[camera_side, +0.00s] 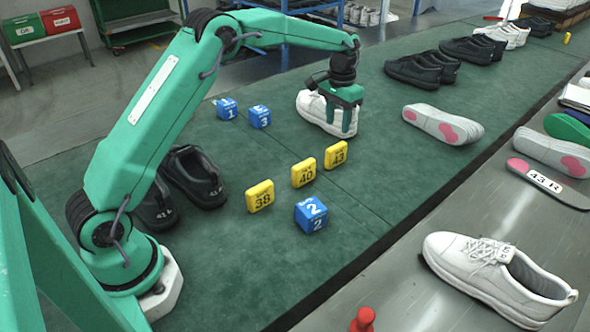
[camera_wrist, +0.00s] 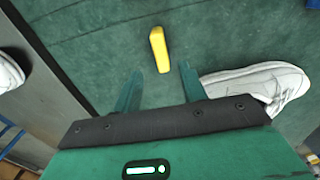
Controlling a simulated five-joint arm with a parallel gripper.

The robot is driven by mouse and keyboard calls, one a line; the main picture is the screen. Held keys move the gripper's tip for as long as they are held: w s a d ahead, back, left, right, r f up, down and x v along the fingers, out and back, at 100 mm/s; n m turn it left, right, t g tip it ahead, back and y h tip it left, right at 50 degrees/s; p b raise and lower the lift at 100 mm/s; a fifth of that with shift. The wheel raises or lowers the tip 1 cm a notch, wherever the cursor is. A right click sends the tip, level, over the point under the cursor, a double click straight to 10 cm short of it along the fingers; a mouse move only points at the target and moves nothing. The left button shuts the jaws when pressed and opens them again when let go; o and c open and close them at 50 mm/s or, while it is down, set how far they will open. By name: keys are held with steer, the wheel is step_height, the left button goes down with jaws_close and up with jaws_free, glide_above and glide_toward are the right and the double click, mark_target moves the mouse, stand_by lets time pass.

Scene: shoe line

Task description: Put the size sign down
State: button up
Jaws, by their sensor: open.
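Three yellow size signs stand on the green mat in the side view: 38 (camera_side: 260,196), 40 (camera_side: 303,172) and 43 (camera_side: 336,155). My gripper (camera_side: 338,128) is open and empty, above the mat just behind the 43 sign and in front of a white shoe (camera_side: 312,108). In the wrist view a yellow sign (camera_wrist: 158,49) shows its narrow edge, centred beyond the two open fingertips (camera_wrist: 159,72); a strip of mat shows on each side of it. It looks like the 43 sign. The white shoe (camera_wrist: 268,82) lies right of the fingers there.
Blue number blocks 1 (camera_side: 227,108), 3 (camera_side: 260,116) and 2 (camera_side: 311,214) sit on the mat. Black shoes (camera_side: 195,175) stand near my base. A white sneaker (camera_side: 497,275) is on the metal side strip.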

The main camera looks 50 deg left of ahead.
steer(key=s+d+r+t, duration=0.3)
steer(key=s+r, duration=1.2)
steer(key=s, duration=0.1)
steer(key=s+d+f+t, duration=0.1)
steer(key=s+f+t, duration=0.1)
steer(key=s, duration=1.8)
steer(key=shift+f+t, duration=0.3)
steer(key=shift+f, duration=0.1)
